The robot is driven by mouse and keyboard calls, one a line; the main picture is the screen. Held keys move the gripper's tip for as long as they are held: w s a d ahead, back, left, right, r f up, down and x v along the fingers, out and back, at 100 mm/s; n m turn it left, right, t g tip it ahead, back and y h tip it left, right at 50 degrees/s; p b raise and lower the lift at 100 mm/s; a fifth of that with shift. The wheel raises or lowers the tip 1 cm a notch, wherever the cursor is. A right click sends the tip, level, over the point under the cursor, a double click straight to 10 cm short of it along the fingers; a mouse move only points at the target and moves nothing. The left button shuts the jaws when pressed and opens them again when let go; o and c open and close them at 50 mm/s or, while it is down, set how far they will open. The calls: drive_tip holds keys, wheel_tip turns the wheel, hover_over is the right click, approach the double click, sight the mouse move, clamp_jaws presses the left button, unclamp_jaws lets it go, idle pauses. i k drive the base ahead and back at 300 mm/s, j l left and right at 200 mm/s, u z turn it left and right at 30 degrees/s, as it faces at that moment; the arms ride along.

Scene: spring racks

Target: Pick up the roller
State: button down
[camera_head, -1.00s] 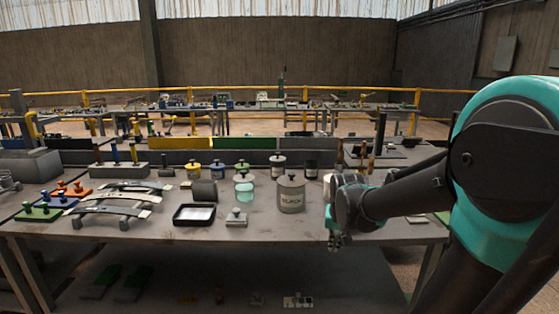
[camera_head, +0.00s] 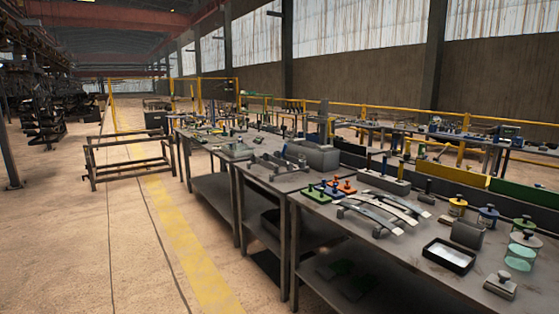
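I cannot tell for sure which thing is the roller. A dark grey cylinder (camera_head: 467,234) lies on the near workbench (camera_head: 350,247) at the right, behind a black tray (camera_head: 433,262) with a white inside. A smaller dark piece with an upright part (camera_head: 427,192) stands farther left, near the grey block with upright handles. Nothing touches either one. My gripper and arm are not in view.
Curved leaf springs (camera_head: 385,213) and colored knobbed blocks (camera_head: 331,189) lie left of the tray. Jars (camera_head: 487,217) and a grey knobbed block (camera_head: 500,285) are at the right. More benches run back.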

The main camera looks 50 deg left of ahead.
sight(285, 148)
drive_tip(key=u, duration=1.9)
